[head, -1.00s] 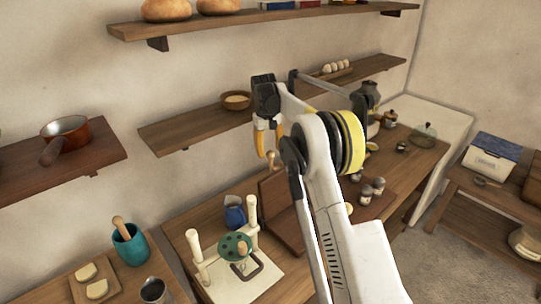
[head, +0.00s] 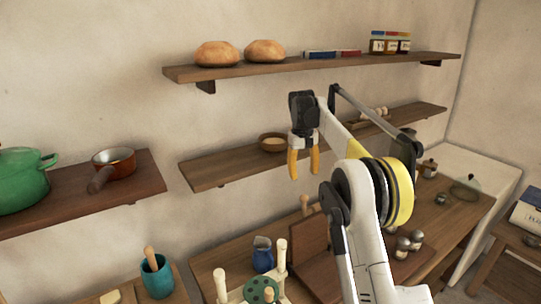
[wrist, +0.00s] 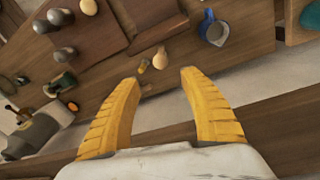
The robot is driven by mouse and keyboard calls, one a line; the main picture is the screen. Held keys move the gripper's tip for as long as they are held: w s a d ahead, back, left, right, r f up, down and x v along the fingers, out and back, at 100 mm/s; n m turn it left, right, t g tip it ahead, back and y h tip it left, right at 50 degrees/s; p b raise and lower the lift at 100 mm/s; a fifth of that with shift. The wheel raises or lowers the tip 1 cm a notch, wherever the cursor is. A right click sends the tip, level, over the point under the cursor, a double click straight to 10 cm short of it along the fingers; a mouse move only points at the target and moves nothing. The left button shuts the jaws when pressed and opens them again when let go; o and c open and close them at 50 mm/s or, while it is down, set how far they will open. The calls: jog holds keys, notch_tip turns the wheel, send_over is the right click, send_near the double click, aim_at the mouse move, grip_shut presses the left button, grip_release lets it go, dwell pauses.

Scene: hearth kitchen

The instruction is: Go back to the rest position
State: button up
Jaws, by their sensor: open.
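My gripper (head: 303,164) is raised on my white arm, in front of the middle wall shelf. Its two yellow fingers point down and stand apart, with nothing between them. In the wrist view, the fingers of my gripper (wrist: 161,82) are spread over the worktop below, touching nothing.
A wooden bowl (head: 272,142) stands on the middle shelf (head: 215,166) close to my gripper. Loaves (head: 217,53) and jars sit on the upper shelf (head: 285,67). A blue jug (head: 262,254) stands on the worktop below. A copper pan (head: 113,163) and green pot (head: 20,180) are at left.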

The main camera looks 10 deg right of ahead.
jog(key=s+a+r+t+b, duration=0.2)
jog(key=s+a+b, duration=0.15)
jog(key=s, duration=0.55)
jog(key=s+a+r+t+b, duration=0.1)
jog(key=s+a+b, duration=0.3)
jog(key=s, duration=0.6)
jog(key=s+a+f+t+b, duration=0.1)
jog(key=s+a+f+b, duration=0.1)
jog(key=s+f, duration=0.7)
jog(key=s+a+f+m+t+y+b, duration=0.1)
jog(key=s+f+b, duration=0.4)
jog(key=s, duration=0.9)
notch_tip(320, 180, down, 4)
jog(key=shift+s+a+r+t, duration=0.15)
jog(key=shift+s+a+t, duration=0.2)
jog(key=shift+t, duration=0.45)
